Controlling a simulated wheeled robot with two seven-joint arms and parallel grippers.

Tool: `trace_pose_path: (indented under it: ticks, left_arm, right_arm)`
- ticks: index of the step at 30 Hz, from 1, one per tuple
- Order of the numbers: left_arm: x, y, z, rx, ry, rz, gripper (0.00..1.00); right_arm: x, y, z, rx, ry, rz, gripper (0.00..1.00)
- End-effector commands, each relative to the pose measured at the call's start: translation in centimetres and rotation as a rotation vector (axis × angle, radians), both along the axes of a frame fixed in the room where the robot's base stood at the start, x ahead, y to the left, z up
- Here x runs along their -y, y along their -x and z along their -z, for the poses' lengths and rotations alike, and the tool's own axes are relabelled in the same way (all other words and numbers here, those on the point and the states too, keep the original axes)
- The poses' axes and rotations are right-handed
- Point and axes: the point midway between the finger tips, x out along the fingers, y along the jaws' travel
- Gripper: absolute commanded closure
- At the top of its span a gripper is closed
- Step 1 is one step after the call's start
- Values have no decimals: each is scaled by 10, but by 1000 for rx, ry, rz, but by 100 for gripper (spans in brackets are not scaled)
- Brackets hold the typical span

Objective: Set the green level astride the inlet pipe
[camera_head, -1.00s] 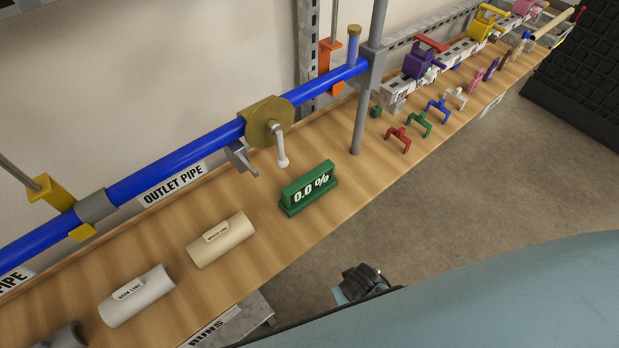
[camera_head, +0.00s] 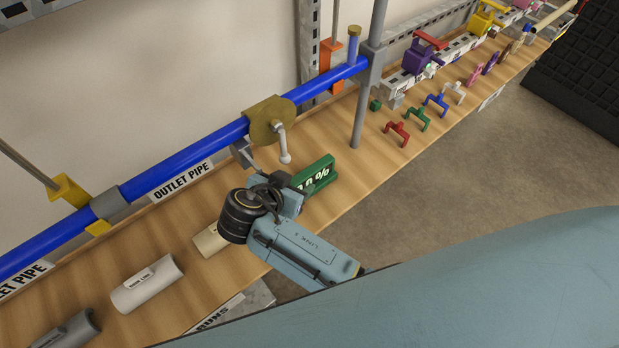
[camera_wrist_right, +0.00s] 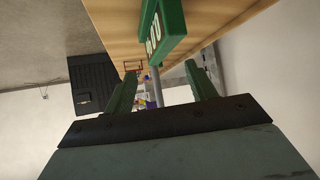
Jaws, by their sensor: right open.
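The green level (camera_head: 318,176) stands on the wooden bench with its readout facing me, partly hidden by my right wrist in the head view. It also shows at the top of the right wrist view (camera_wrist_right: 172,22). My right gripper (camera_head: 287,192) is beside the level, its fingers mostly hidden there. In the right wrist view its two green fingers (camera_wrist_right: 160,72) are apart, with the level beyond them and nothing gripped. A blue pipe (camera_head: 45,245) runs at the left above a partly cut label ending "LET PIPE". Another blue stretch (camera_head: 180,165) sits above "OUTLET PIPE". My left gripper is out of view.
A brass clamp (camera_head: 268,120) with a hanging white handle and a grey post (camera_head: 367,95) stand near the level. A cream sleeve (camera_head: 207,240) and a white sleeve (camera_head: 147,285) lie on the bench. Several coloured brackets (camera_head: 418,118) lie farther right.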

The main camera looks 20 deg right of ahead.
Motion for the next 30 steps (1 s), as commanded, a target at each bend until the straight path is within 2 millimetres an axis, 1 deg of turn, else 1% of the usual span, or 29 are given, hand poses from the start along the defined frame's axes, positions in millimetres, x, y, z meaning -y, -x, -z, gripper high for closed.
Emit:
trace_pose_path:
  ticks: [10,15,18,25,26,30]
  left_arm:
    - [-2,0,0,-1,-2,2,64]
    - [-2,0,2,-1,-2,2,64]
    - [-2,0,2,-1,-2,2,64]
    - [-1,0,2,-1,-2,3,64]
    - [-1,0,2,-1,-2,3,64]
    - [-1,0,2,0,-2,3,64]
  right_arm:
    - [23,-24,20,12,8,5,44]
    - [38,-38,35,10,7,2,44]
    - [42,-42,40,9,4,3,44]
    - [43,-43,41,10,2,2,44]
    - [43,-43,41,10,2,2,45]
    - [43,-43,41,10,2,2,64]
